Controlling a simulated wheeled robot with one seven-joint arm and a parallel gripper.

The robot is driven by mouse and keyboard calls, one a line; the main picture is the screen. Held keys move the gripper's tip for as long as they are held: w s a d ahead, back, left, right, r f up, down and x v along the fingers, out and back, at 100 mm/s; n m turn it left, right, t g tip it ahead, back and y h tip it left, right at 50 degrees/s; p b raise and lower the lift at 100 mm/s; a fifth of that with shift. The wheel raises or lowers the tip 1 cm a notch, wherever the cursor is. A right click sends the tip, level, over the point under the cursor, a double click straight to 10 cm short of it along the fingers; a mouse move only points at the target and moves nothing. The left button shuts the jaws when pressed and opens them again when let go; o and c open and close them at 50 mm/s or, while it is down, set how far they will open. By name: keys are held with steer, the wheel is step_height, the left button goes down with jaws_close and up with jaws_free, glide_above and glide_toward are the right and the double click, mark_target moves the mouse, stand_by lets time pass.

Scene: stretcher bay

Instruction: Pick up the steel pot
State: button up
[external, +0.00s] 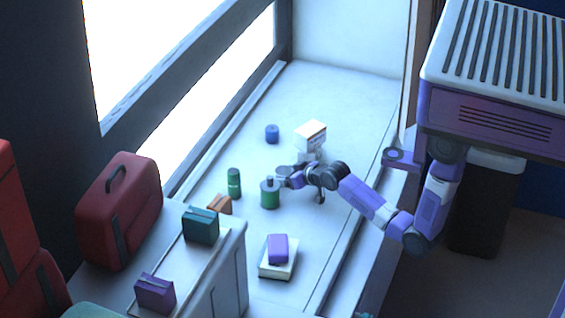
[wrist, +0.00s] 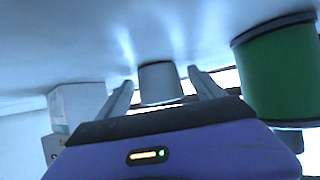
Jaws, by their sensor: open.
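The steel pot (wrist: 160,82) is a small grey cylinder in the wrist view, which shows the scene upside down. It stands on the counter, lined up between the two fingers of my gripper (wrist: 160,88). The fingers are open, one on each side in the picture, with visible gaps to the pot. I cannot tell whether the pot is between the fingertips or just beyond them. In the external view my gripper (external: 284,178) is low over the counter, beside a green can. The pot cannot be made out clearly there.
The green can (external: 270,196) is close beside my gripper; it looms large in the wrist view (wrist: 280,75). A white box (external: 311,134) stands on the other side. A blue cylinder (external: 272,134), a slim green can (external: 234,184) and a purple block (external: 278,248) are farther off.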

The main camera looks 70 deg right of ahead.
steer(key=shift+c, duration=0.4)
steer(key=c, duration=1.4)
steer(key=shift+r, duration=0.1)
